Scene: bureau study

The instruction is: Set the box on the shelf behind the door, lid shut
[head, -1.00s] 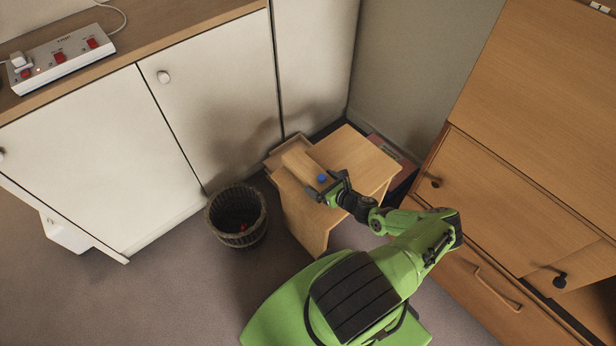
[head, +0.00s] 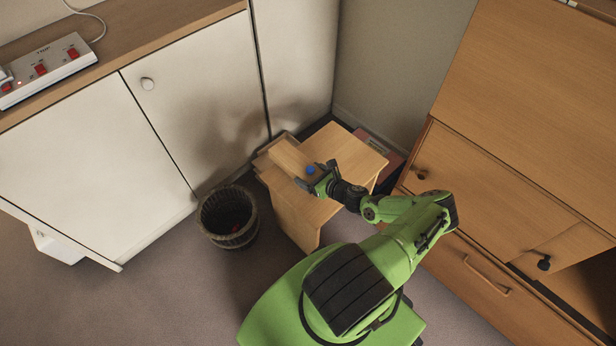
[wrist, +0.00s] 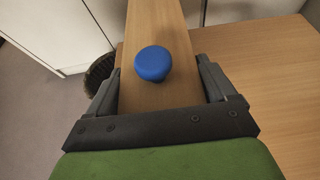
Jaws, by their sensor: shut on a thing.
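A long plain wooden piece with a blue knob (head: 311,170), seemingly a lid (head: 288,156), lies at the left end of the small wooden table. A shallow wooden rim, perhaps the box (head: 257,158), shows along its far left side; how the two fit is unclear. My gripper (head: 317,182) is shut on the wooden piece. In the wrist view the fingers (wrist: 158,80) flank its sides, with the blue knob (wrist: 153,63) between them. A wooden cabinet at right has a knobbed door (head: 565,248) that looks ajar over a dark opening (head: 598,282); no shelf is clear inside.
The small table (head: 352,158) has bare top right of my gripper. A dark basket (head: 229,216) stands on the floor at its left. White cupboards (head: 195,90) line the left wall. A reddish flat thing (head: 385,150) is behind the table. Floor at lower left is clear.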

